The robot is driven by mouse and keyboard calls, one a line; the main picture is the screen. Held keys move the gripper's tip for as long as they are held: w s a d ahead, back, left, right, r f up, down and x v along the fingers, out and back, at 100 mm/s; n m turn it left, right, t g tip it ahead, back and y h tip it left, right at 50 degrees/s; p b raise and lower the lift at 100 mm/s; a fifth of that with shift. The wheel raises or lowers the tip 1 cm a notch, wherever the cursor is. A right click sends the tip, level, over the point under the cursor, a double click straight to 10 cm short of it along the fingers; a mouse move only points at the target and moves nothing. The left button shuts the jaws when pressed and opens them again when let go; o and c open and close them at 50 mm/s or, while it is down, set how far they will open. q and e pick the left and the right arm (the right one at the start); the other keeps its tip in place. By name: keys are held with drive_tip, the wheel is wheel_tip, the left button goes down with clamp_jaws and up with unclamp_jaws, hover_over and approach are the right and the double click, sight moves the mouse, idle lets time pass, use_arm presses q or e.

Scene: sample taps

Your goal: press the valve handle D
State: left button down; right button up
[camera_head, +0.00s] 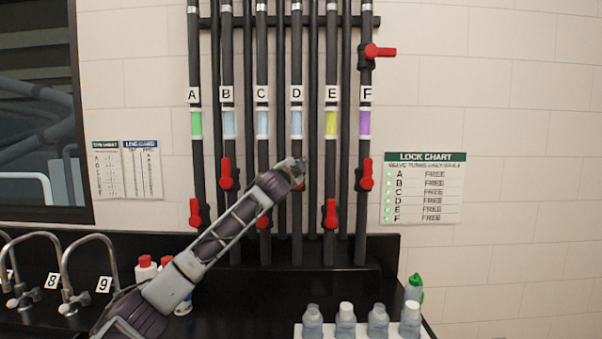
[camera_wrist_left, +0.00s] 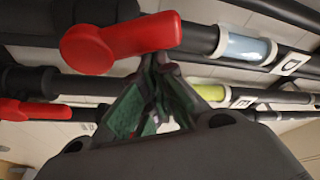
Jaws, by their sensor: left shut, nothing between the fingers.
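The valve handle D (camera_head: 300,185) is a red lever low on the pipe under the D label (camera_head: 296,94) and light blue band. It is mostly hidden behind my left gripper (camera_head: 297,167), which is in front of that pipe. My right gripper is not in view.
Red handles C (camera_head: 263,217), E (camera_head: 331,214) and F (camera_head: 366,175) are near D. A horizontal red handle (camera_head: 380,51) is at top right. Several bottles stand in a white rack (camera_head: 300,331) at the bottom. A lock chart (camera_head: 424,187) reads FREE for every letter.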

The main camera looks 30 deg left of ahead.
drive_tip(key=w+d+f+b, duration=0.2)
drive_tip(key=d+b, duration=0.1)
use_arm(q)
drive_tip(key=s+a+f+n+y+b, duration=0.1)
drive_tip(key=a+n+y+b, duration=0.2)
drive_tip(key=n, duration=0.5)
drive_tip(key=s+a+f+n+g+y+b, duration=0.1)
drive_tip(key=n+y+b, duration=0.3)
drive_tip(key=n, duration=0.5)
drive_tip(key=shift+s+a+f, duration=0.65)
drive_tip(key=shift+s+a, duration=0.15)
drive_tip(key=shift+a, duration=0.1)
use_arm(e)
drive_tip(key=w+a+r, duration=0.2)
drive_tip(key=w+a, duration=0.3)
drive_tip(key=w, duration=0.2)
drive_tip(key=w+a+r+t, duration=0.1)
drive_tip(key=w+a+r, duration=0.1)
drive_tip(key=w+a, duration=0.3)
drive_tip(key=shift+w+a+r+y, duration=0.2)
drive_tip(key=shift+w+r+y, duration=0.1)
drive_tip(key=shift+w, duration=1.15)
